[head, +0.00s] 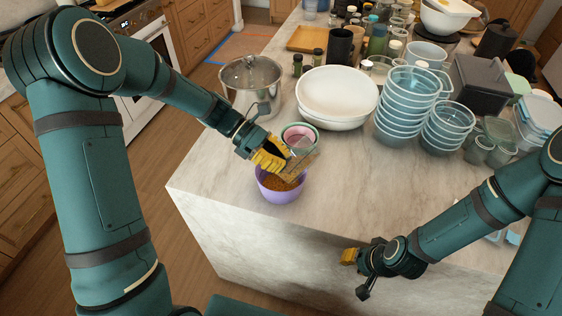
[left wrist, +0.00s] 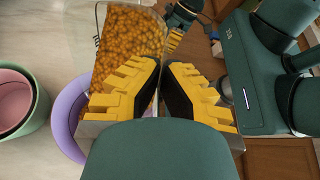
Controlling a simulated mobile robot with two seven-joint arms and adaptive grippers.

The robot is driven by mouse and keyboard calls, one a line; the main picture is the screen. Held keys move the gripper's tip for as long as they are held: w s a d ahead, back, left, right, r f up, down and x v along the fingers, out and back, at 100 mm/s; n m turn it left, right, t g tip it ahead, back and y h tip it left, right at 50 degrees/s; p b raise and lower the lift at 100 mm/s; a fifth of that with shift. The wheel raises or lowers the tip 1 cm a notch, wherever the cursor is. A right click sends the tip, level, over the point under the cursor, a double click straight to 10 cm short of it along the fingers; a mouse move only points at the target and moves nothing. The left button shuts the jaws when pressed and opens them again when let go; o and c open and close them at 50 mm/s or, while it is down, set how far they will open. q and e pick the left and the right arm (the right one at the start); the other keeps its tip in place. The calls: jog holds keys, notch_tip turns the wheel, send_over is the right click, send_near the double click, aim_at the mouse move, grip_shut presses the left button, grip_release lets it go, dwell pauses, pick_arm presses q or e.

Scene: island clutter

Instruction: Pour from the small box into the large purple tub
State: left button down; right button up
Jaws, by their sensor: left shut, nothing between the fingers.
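The large purple tub (head: 282,196) stands near the counter's front left corner, with small orange-brown pieces inside. Its rim shows in the left wrist view (left wrist: 62,118). The small clear box (head: 303,165) is over the tub's back right side and looks tilted. In the left wrist view the box (left wrist: 97,60) lies beyond my fingers, and orange pieces show in or through it. My left gripper (head: 284,164) is shut beside the box, its fingers covering part of it; contact is unclear. My right gripper (head: 347,257) is in front of the counter, away from the tub; its fingers are too small to read.
A pink and green bowl stack (head: 300,133) stands just behind the tub. A steel pot (head: 251,82), white bowls (head: 337,97) and clear blue bowl stacks (head: 408,105) stand farther back. The marble counter (head: 370,185) is clear right of the tub.

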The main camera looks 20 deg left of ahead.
pick_arm(q)
jog(key=shift+w+a+r+g+h+p, duration=0.2)
jog(key=shift+a+g+h+p, duration=0.1)
jog(key=shift+g+h+p, duration=0.3)
jog(key=shift+w+a, duration=0.1)
jog(key=shift+a, duration=0.1)
jog(key=shift+w+a+r+g+h+p, duration=0.1)
jog(key=shift+a+g+h+p, duration=0.1)
jog(key=shift+g+h+p, duration=0.25)
jog(key=shift+w+a+m+g+h, duration=0.15)
jog(key=shift+a+m+g+h, duration=0.1)
jog(key=shift+m+h, duration=0.1)
